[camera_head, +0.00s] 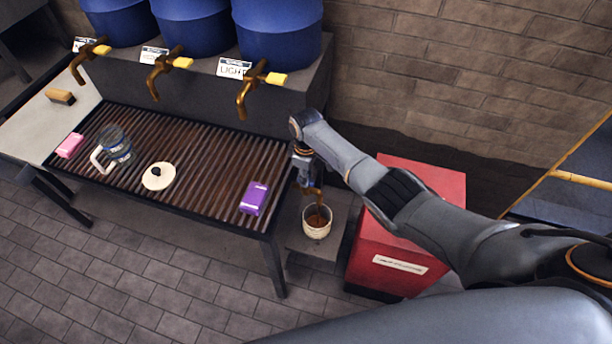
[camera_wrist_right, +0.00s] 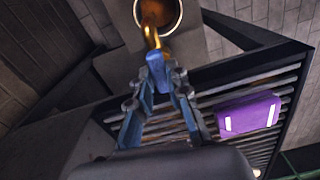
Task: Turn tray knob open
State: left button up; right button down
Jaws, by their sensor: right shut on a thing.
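My right gripper (camera_head: 303,168) is at the right end of the slatted tray (camera_head: 205,222). In the right wrist view its blue-grey fingers (camera_wrist_right: 158,68) come together at the base of a brass spout (camera_wrist_right: 151,36). It is shut on the tray knob, which the fingers hide, so I cannot tell how far it is turned. The brass spout (camera_head: 318,194) points down over a white bucket (camera_head: 316,231). Brown contents show in the bucket, which also appears in the right wrist view (camera_wrist_right: 180,10). My left gripper is in neither view.
On the tray are a purple box (camera_head: 254,198), a white lid (camera_head: 158,177), a glass mug (camera_head: 115,146) and a pink box (camera_head: 70,145). Blue barrels (camera_head: 278,35) with brass taps (camera_head: 250,93) stand behind. A red box (camera_head: 378,262) stands right of the bucket, under my right arm.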

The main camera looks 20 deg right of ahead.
dwell(0.4)
jog(key=c, duration=1.3)
grip_release()
jog(key=shift+r, duration=0.1)
notch_tip(320, 180, up, 12)
jog(key=shift+f, duration=0.15)
